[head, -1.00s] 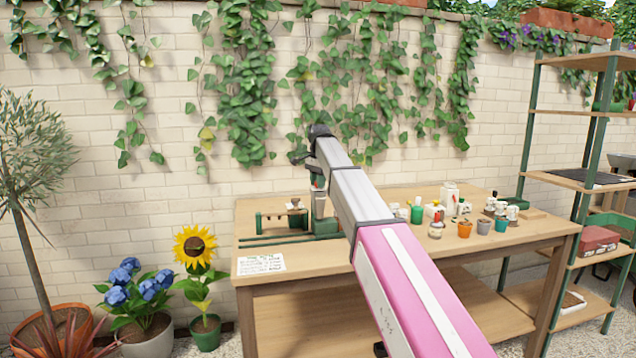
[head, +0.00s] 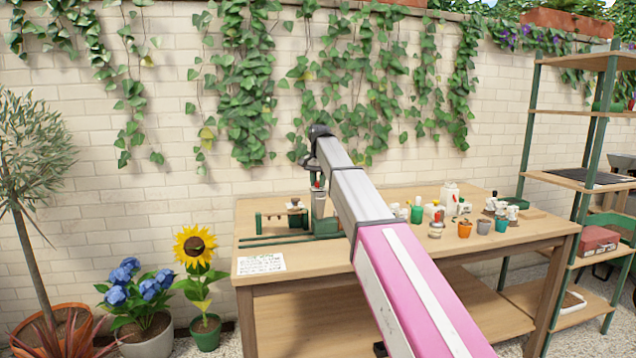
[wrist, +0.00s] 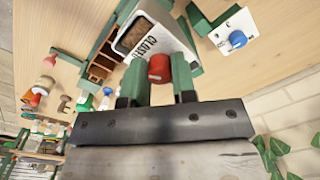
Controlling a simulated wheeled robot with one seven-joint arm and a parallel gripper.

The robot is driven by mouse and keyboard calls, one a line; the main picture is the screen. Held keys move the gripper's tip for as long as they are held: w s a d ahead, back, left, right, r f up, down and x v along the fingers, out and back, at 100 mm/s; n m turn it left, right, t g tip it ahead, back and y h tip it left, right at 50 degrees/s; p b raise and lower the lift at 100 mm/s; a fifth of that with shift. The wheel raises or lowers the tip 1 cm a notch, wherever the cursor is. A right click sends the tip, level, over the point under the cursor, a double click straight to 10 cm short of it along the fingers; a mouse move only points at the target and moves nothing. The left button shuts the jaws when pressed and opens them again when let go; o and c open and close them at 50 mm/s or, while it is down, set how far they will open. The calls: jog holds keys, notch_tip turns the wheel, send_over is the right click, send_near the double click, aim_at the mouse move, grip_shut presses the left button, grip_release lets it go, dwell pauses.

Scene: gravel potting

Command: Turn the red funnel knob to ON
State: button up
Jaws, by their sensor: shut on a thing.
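The red funnel knob (wrist: 158,68) sits between the two green fingers of my gripper (wrist: 158,80) in the wrist view. My gripper is shut on it, one finger on each side. Behind it is a white, open-topped funnel box (wrist: 182,48) with dark lettering that seems to read CLOSED and brown material inside. In the head view, my arm reaches over the table to the grey and green funnel stand (head: 325,226), with a small red spot near its top. The knob's exact angle cannot be told.
A brick wall with ivy stands behind. A shelf (head: 580,180) stands at right.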

jog(key=n, duration=1.2)
jog(key=shift+n, duration=0.3)
dwell(0.4)
jog(key=o, duration=0.9)
jog(key=shift+o, duration=0.2)
